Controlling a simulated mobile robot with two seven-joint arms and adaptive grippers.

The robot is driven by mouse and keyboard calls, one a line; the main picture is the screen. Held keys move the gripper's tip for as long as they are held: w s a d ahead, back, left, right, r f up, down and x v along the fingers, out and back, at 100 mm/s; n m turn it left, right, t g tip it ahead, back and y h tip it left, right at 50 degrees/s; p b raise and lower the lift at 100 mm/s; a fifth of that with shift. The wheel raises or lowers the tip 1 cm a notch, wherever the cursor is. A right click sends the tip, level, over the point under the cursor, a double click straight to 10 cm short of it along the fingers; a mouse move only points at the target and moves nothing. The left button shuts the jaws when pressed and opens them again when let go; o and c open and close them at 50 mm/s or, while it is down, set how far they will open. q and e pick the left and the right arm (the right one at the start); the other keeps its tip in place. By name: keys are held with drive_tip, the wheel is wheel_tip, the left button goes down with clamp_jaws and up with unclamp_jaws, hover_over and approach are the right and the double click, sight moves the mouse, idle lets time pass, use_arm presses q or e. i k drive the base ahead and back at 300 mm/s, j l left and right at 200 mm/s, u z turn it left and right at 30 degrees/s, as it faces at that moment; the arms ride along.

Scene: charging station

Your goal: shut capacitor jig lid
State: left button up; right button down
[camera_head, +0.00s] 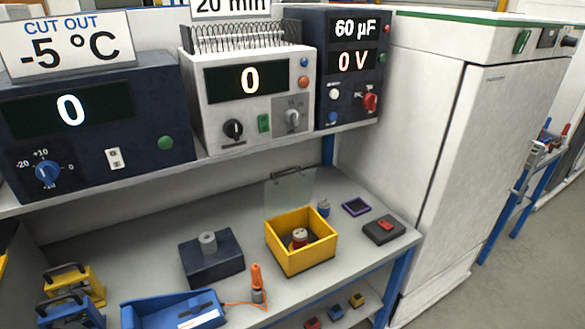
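The capacitor jig looks to be the yellow open-topped box (305,259) on the workbench, right of the middle. A clear lid (290,192) with a dark handle (287,172) stands upright at the back of the box, so the box is open. A small round part (299,237), red and pale on top, sits inside it. The lid's lower edge is partly hidden behind the box wall. Neither of my grippers is in view.
A dark block (212,262) with a grey cylinder stands left of the box. An orange-handled tool (257,285) stands in front. A dark pad with a red piece (384,229) lies to the right. The instrument shelf (215,157) overhangs the bench's back. A white cabinet (455,130) stands right.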

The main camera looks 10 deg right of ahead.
sight(272, 174)
drive_tip(key=i+l, duration=0.15)
drive_tip(key=l, duration=0.2)
drive_tip(key=i+l, duration=0.2)
drive_tip(key=l, duration=0.15)
drive_tip(key=i+l, duration=0.15)
drive_tip(key=l, duration=0.15)
drive_tip(key=i+l+u, duration=0.1)
drive_tip(key=l+u, duration=0.15)
drive_tip(key=u, duration=0.2)
drive_tip(key=l+u, duration=0.3)
drive_tip(key=u, duration=0.2)
